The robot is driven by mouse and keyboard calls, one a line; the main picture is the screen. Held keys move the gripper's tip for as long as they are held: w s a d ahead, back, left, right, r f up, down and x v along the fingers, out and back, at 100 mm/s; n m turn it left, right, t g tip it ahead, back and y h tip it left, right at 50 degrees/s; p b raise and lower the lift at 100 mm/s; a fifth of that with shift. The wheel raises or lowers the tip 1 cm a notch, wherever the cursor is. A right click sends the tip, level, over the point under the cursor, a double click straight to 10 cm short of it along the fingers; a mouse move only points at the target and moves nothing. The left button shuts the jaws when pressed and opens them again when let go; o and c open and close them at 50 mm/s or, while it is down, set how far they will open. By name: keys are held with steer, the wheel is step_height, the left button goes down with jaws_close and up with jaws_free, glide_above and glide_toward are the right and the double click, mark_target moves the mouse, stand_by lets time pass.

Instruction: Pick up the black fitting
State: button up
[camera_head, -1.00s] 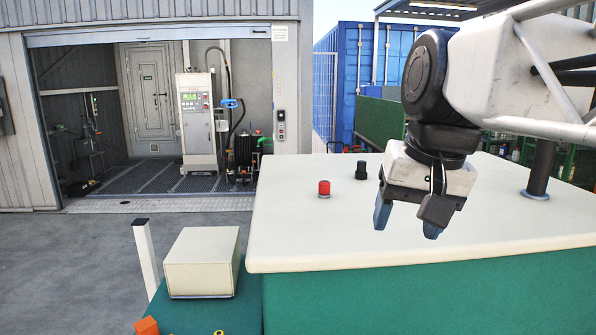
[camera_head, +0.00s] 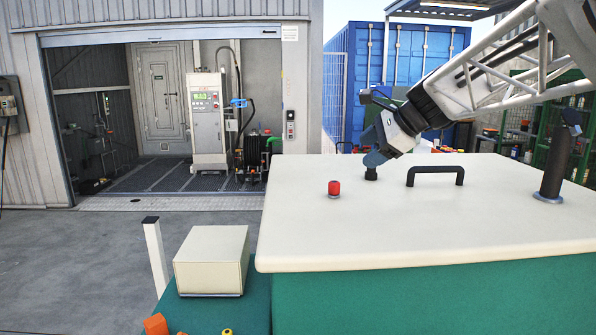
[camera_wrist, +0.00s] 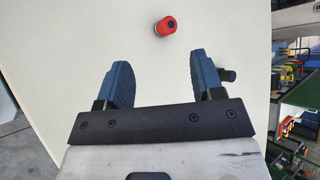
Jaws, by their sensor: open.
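The black fitting (camera_head: 371,174) is a small dark knob standing on the cream top, right of the red button. My gripper (camera_head: 374,157) is tilted, with its blue fingertips just above and close against the fitting; I cannot tell if they touch. In the wrist view my gripper (camera_wrist: 160,82) has its blue fingers wide apart with nothing between them. A small black part, probably the fitting (camera_wrist: 230,76), shows just outside the right finger, partly hidden by it.
A red button (camera_head: 334,188) stands left of the fitting; in the wrist view it lies beyond the fingers. A black handle (camera_head: 435,175) and a dark post (camera_head: 553,170) stand to the right. The front of the cream top (camera_head: 400,235) is clear.

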steer(key=w+d+f+m+t, duration=0.15)
steer(key=w+d+m, duration=0.3)
steer(key=w, duration=0.45)
steer(key=m+t+y, duration=0.1)
steer(key=m+t, duration=0.2)
steer(key=m, duration=0.4)
glide_above(379, 182)
steer(key=s+d, duration=0.2)
steer(key=f, duration=0.6)
steer(key=shift+w+a+f, duration=0.1)
steer(key=shift+w+a, duration=0.15)
steer(key=shift+f, duration=0.25)
steer(key=shift+x, duration=1.3)
steer(key=shift+x, duration=2.6)
